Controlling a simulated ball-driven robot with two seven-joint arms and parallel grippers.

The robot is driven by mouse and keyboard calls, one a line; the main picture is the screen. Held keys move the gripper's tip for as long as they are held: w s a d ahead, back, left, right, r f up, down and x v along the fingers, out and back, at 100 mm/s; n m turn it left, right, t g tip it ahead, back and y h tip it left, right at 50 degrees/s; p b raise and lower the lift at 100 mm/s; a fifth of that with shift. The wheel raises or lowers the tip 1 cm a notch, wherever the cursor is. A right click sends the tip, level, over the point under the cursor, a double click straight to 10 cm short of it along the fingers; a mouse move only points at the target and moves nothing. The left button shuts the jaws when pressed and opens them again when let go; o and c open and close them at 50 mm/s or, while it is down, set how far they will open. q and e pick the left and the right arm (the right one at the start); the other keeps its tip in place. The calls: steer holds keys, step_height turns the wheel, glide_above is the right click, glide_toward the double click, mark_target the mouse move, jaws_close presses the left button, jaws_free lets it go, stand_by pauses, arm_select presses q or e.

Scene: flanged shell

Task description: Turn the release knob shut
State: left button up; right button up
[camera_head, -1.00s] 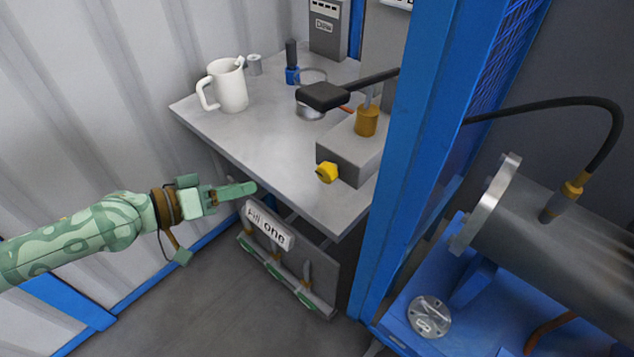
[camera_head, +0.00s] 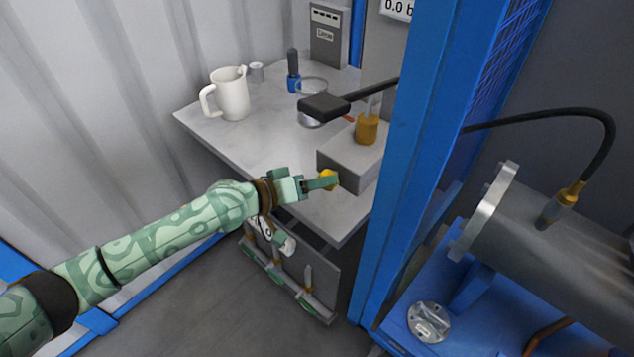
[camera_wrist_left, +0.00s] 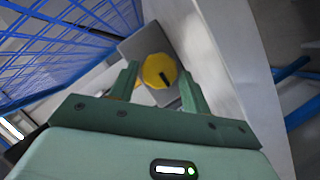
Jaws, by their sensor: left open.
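The yellow release knob (camera_head: 329,178) sits on the front face of a grey block (camera_head: 347,158) on the table. In the left wrist view the knob (camera_wrist_left: 160,71) shows as a round yellow disc just beyond and between the two fingertips. My left gripper (camera_head: 322,183) is at the knob in the head view, its finger partly covering it. In the wrist view its green fingers (camera_wrist_left: 160,80) are apart, one on each side of the knob. I cannot tell whether they touch it. My right gripper is not in view.
A blue post (camera_head: 405,150) stands close right of the block.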

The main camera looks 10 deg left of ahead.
arm_select(q)
steer(key=shift+d, duration=0.15)
steer(key=c, duration=0.7)
